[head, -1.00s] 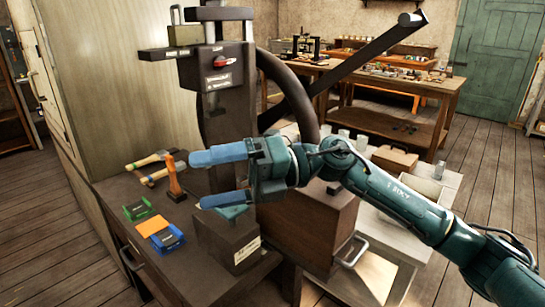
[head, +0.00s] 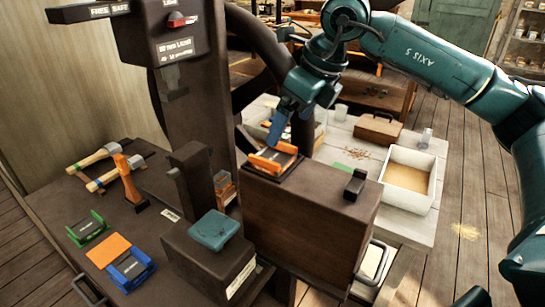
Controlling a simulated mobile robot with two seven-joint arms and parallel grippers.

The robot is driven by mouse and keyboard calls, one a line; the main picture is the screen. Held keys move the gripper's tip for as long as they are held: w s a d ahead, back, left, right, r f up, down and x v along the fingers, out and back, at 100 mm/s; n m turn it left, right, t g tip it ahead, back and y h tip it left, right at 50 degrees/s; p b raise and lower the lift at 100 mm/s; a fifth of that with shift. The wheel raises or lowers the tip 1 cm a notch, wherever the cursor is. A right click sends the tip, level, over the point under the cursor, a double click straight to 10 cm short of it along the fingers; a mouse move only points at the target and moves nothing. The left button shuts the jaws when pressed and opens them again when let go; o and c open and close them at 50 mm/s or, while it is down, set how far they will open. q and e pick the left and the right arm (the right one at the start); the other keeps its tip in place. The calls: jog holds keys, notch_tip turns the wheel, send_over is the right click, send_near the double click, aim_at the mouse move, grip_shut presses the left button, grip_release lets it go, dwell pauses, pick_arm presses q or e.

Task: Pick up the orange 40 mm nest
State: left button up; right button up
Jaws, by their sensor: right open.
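An orange nest (head: 272,161) with a dark middle lies on a dark plate on top of the brown box of the press. Its size mark cannot be read. My right gripper (head: 290,122) is over the far side of this nest, its blue fingers pointing down. The jaws are open, and one finger partly hides the other. I cannot tell whether a fingertip touches the nest. A green nest (head: 87,229) and a blue nest (head: 131,270) lie on the bench at the left, beside a flat orange patch (head: 108,250). My left gripper is not in view.
The press column (head: 180,90) stands just left of the nest. A dark block with a teal pad (head: 214,230) stands in front. A small black handle (head: 355,185) sticks up from the box. A white tray (head: 409,180) is at the right. Hammers (head: 100,170) lie on the bench.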

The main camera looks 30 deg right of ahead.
aim_at(272, 156)
jog(key=x, duration=0.7)
jog(key=shift+w+a+f+p, duration=0.1)
jog(key=shift+a+f+p, duration=0.15)
jog(key=shift+a+p, duration=0.1)
jog(key=c, duration=1.4)
